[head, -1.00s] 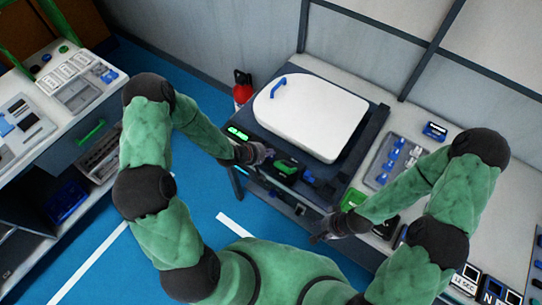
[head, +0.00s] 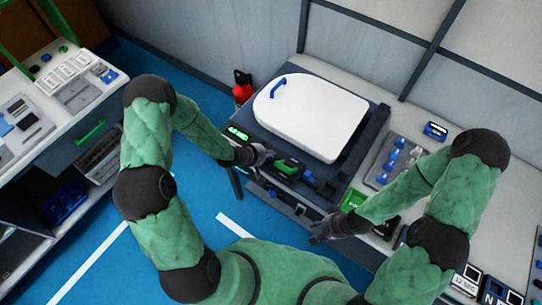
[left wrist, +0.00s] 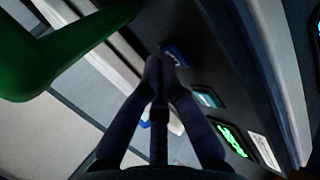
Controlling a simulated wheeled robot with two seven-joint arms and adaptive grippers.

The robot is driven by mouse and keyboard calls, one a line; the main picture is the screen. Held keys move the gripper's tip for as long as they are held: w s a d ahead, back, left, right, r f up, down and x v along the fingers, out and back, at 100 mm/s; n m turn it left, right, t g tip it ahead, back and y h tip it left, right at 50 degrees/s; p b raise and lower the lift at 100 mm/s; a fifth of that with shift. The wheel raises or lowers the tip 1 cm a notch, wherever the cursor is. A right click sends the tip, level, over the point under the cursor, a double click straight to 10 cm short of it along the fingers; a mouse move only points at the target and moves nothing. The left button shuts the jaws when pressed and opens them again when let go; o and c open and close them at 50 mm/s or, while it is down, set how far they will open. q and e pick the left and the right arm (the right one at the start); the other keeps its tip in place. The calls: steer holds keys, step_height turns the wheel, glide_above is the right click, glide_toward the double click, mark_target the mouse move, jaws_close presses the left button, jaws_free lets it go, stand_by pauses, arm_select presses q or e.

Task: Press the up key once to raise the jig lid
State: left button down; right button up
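The jig lid (head: 318,122) is a white rounded panel with a blue handle (head: 279,86), lying on the dark jig on the right bench. A control box with a lit green display (head: 237,133) sits at the jig's left corner. The display also shows in the left wrist view (left wrist: 232,139), beside a teal-lit panel (left wrist: 206,98). My left gripper (head: 266,154) is over the jig's front left edge, close to the box. In the left wrist view its fingers (left wrist: 158,62) meet at the tips with nothing visible between them. The up key cannot be made out. My right gripper (head: 316,238) hangs near the bench's front edge; its fingers are too small to read.
A green and black item (head: 288,168) lies at the jig's front edge beside my left gripper. A grey tray with blue parts (head: 391,160) stands right of the jig. A red extinguisher (head: 242,86) is behind. The blue floor between the benches is clear.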

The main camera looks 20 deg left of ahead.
stand_by(0.6)
arm_select(q)
steer(key=shift+r+p, duration=2.9)
steer(key=shift+r, duration=0.35)
steer(key=shift+f, duration=0.1)
